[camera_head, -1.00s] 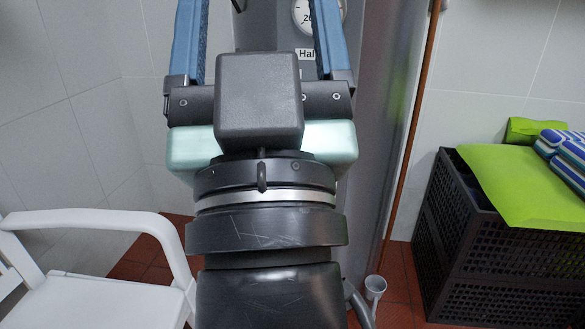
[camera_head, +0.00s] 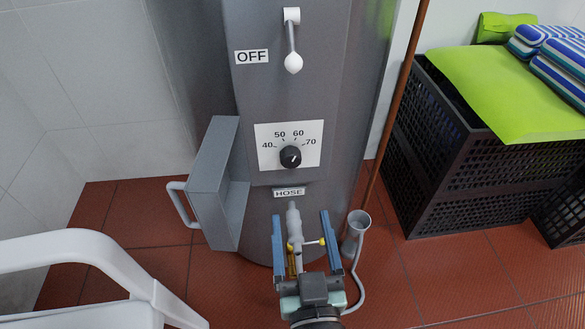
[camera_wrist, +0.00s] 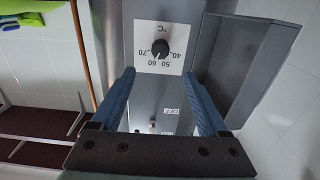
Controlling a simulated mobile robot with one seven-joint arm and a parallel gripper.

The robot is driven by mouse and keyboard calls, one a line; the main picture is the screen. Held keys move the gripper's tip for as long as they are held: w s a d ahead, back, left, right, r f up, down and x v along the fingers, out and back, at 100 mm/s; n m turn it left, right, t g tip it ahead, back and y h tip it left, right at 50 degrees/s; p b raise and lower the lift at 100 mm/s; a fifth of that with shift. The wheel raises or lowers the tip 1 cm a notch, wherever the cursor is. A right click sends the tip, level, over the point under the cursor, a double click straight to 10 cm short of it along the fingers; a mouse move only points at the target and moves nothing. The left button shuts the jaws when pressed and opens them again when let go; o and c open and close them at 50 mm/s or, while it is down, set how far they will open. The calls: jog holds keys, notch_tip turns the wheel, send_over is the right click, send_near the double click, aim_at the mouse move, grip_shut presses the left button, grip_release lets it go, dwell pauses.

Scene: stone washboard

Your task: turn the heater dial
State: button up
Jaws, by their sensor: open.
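The heater dial (camera_head: 290,157) is a round black knob on a white plate (camera_head: 263,132) marked 40 to 70, low on the grey heater (camera_head: 330,110). In the wrist view the dial (camera_wrist: 160,49) appears upside down, just beyond the fingertips and between their lines. My gripper (camera_head: 301,215) has two blue fingers, spread and empty. In the head view it lies below the dial, in front of the hose outlet (camera_head: 293,218). In the wrist view my gripper (camera_wrist: 160,73) is open and apart from the dial.
A grey hinged cover (camera_head: 212,180) with a handle stands open left of the dial. A white-tipped lever (camera_head: 292,50) hangs above, beside an OFF label. A white chair (camera_head: 90,265) and black crates (camera_head: 440,150) flank the heater.

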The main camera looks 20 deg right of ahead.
aim_at(291, 163)
jog(key=b+x, duration=0.2)
jog(key=x, duration=1)
jog(key=shift+w+b, duration=0.15)
jog(key=shift+b, duration=0.25)
jog(key=shift+c, duration=0.3)
grip_shut()
